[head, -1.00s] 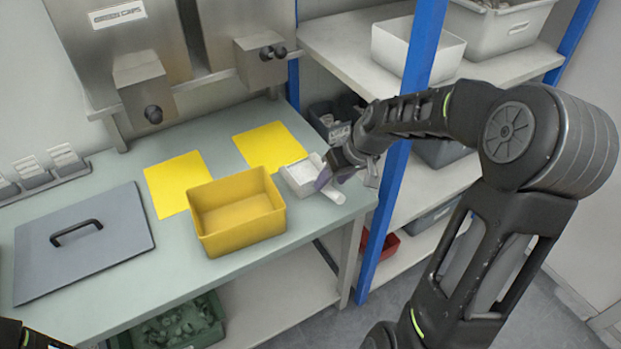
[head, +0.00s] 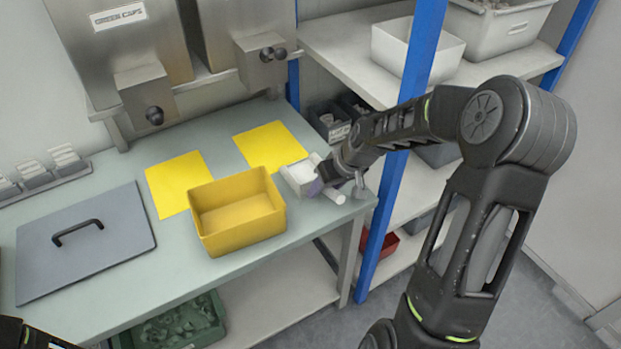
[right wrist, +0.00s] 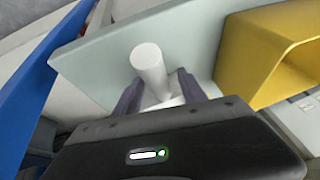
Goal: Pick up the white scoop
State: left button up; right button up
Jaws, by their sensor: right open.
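The white scoop (head: 297,172) lies near the right end of the grey-green bench, beside the yellow bin. Its round white handle (right wrist: 147,62) points toward the bench's front edge. My right gripper (head: 320,185) is low over the scoop, at the handle's base, and hides part of it. In the right wrist view my right gripper (right wrist: 160,91) is open, with one finger on each side of the handle. Contact cannot be told. Only a dark piece of my left arm shows at the bottom left of the head view.
The yellow bin (head: 264,221) stands left of the scoop, with yellow sheets (head: 270,144) behind it. A grey lid (head: 110,257) with a black handle lies at left. A blue post (head: 382,218) and shelves stand close on the right.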

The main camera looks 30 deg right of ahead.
jog(key=shift+c, duration=0.3)
grip_shut()
dwell(0.3)
